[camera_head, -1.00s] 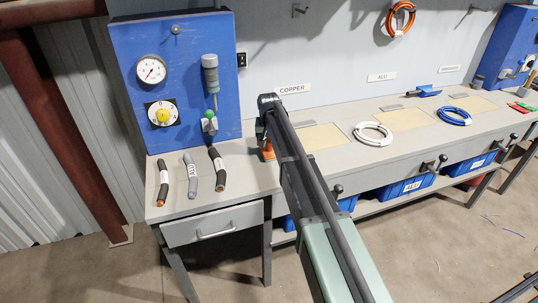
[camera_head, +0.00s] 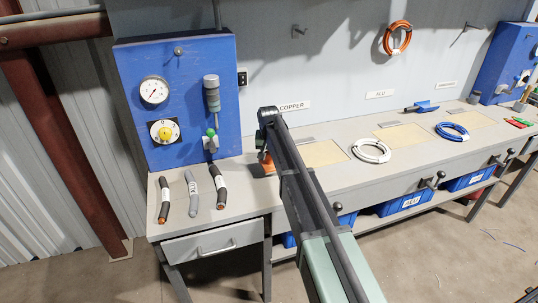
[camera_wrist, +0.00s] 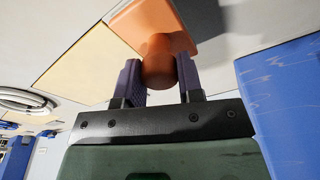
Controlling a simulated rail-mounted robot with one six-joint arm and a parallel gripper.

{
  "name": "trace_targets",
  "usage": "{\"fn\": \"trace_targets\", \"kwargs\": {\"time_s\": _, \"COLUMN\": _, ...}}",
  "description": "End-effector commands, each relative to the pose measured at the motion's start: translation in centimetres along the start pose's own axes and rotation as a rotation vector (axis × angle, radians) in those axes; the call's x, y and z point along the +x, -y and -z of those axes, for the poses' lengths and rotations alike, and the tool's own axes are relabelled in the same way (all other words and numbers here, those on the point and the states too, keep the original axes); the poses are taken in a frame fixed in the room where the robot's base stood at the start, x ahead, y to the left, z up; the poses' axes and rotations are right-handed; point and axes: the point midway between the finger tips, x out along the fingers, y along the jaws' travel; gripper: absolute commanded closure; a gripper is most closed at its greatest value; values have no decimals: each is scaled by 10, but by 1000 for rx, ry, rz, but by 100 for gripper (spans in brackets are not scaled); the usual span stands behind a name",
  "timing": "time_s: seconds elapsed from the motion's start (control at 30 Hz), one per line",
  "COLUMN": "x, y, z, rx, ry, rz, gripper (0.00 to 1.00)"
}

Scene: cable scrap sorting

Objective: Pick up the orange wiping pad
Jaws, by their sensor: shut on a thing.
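The orange wiping pad (camera_head: 267,167) shows in the head view at the bench, just right of the blue panel and partly hidden by my arm. In the wrist view the pad's flat orange block (camera_wrist: 142,22) is at the top, with its round orange handle (camera_wrist: 158,65) pointing towards me. My gripper (camera_wrist: 160,78) has its two dark fingers on either side of the handle, shut on it. I cannot tell whether the pad rests on the bench or is just clear of it. My fingers are hidden in the head view.
The blue panel (camera_head: 178,105) with gauge and yellow dial stands left of my arm. Several cable pieces (camera_head: 193,193) lie in front of it. A cream mat (camera_head: 322,154) and a white cable coil (camera_head: 371,151) lie to the right. Bare bench surrounds the pad.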

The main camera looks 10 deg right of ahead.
Motion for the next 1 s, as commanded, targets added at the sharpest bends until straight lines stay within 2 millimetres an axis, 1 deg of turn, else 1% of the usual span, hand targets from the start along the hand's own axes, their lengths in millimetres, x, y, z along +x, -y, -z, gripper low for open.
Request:
{"fn": "trace_targets", "kwargs": {"time_s": 0.03, "x": -22, "y": 0, "z": 3, "rx": 0, "ry": 0, "rz": 0, "gripper": 100}}
{"fn": "trace_targets", "kwargs": {"time_s": 0.07, "x": -30, "y": 0, "z": 5, "rx": 0, "ry": 0, "rz": 0, "gripper": 100}}
{"fn": "trace_targets", "kwargs": {"time_s": 0.17, "x": -65, "y": 0, "z": 10, "rx": 0, "ry": 0, "rz": 0, "gripper": 100}}
{"fn": "trace_targets", "kwargs": {"time_s": 0.2, "x": -81, "y": 0, "z": 12, "rx": 0, "ry": 0, "rz": 0, "gripper": 100}}
{"fn": "trace_targets", "kwargs": {"time_s": 0.3, "x": -119, "y": 0, "z": 18, "rx": 0, "ry": 0, "rz": 0, "gripper": 100}}
{"fn": "trace_targets", "kwargs": {"time_s": 0.4, "x": -149, "y": 0, "z": 23, "rx": 0, "ry": 0, "rz": 0, "gripper": 100}}
{"fn": "trace_targets", "kwargs": {"time_s": 0.5, "x": -168, "y": 0, "z": 25, "rx": 0, "ry": 0, "rz": 0, "gripper": 100}}
{"fn": "trace_targets", "kwargs": {"time_s": 0.63, "x": -177, "y": 0, "z": 27, "rx": 0, "ry": 0, "rz": 0, "gripper": 100}}
{"fn": "trace_targets", "kwargs": {"time_s": 0.87, "x": -174, "y": 0, "z": 26, "rx": 0, "ry": 0, "rz": 0, "gripper": 100}}
{"fn": "trace_targets", "kwargs": {"time_s": 0.9, "x": -174, "y": 0, "z": 26, "rx": 0, "ry": 0, "rz": 0, "gripper": 67}}
{"fn": "trace_targets", "kwargs": {"time_s": 0.97, "x": -174, "y": 0, "z": 26, "rx": 0, "ry": 0, "rz": 0, "gripper": 76}}
{"fn": "trace_targets", "kwargs": {"time_s": 1.0, "x": -174, "y": 0, "z": 26, "rx": 0, "ry": 0, "rz": 0, "gripper": 82}}
